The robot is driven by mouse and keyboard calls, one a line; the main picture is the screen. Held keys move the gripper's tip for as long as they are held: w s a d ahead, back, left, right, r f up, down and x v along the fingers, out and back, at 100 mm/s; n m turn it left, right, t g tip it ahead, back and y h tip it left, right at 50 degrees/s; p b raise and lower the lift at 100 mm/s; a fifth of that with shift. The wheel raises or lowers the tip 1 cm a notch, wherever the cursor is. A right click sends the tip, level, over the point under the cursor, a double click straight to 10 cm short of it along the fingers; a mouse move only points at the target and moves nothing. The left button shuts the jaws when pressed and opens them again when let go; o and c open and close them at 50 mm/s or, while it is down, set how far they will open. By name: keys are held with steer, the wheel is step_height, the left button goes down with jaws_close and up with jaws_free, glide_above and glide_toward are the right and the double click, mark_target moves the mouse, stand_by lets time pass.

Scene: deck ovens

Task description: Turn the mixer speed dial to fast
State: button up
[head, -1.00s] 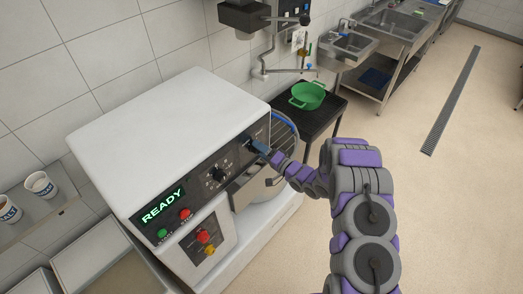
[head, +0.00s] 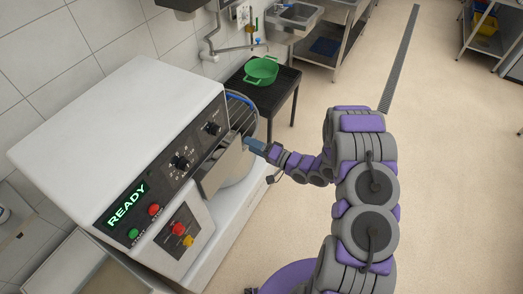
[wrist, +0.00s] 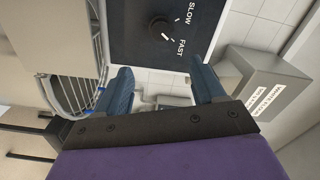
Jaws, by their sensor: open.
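The mixer (head: 110,130) is a white machine with a dark control panel and a lit green READY display. Its speed dial (head: 213,128) is a small black knob at the panel's far right end. In the wrist view the dial (wrist: 160,28) sits beside the labels SLOW and FAST, with a pale mark on its side towards FAST; its exact setting is hard to tell. My gripper (head: 254,146) is in front of the panel, apart from the dial. In the wrist view my gripper (wrist: 158,73) is open and empty, its blue fingers clear of the knob.
A second, larger dial (head: 180,162) and red, green and yellow buttons are on the mixer's front. The wire bowl guard (head: 240,108) is close by my gripper. A green pot (head: 261,70) stands on a black table behind. The floor to the right is open.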

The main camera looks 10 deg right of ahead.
steer(key=shift+v, duration=1.55)
